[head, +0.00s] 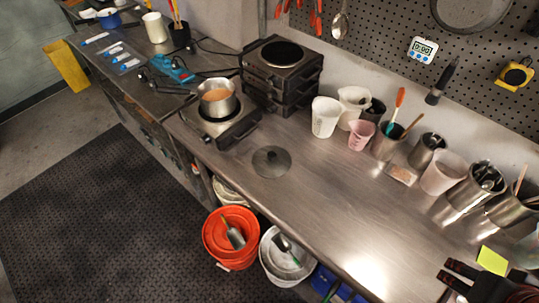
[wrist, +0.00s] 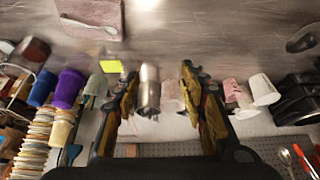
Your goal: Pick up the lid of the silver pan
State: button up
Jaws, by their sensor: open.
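The lid (head: 271,162) is dark, flat and round with a small knob. It lies alone on the metal counter, right of the burner. The silver pan (head: 216,103) stands uncovered on the burner with an orange-brown content. My gripper (head: 448,275) shows at the bottom right of the head view, far to the right of the lid. In the wrist view my gripper (wrist: 160,65) has its two fingers spread, with nothing held between them. A dark round shape (wrist: 302,42) at that view's right edge looks like the lid, but I cannot be sure.
Stacked black hot plates (head: 282,75) stand behind the lid. White beakers (head: 326,116), a pink cup (head: 361,134) and metal containers (head: 388,142) line the back wall. The counter (head: 330,215) in front is clear. Orange (head: 230,238) and white (head: 285,255) buckets stand below its edge.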

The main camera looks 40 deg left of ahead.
aim_at(271, 161)
jog(key=u, duration=1.65)
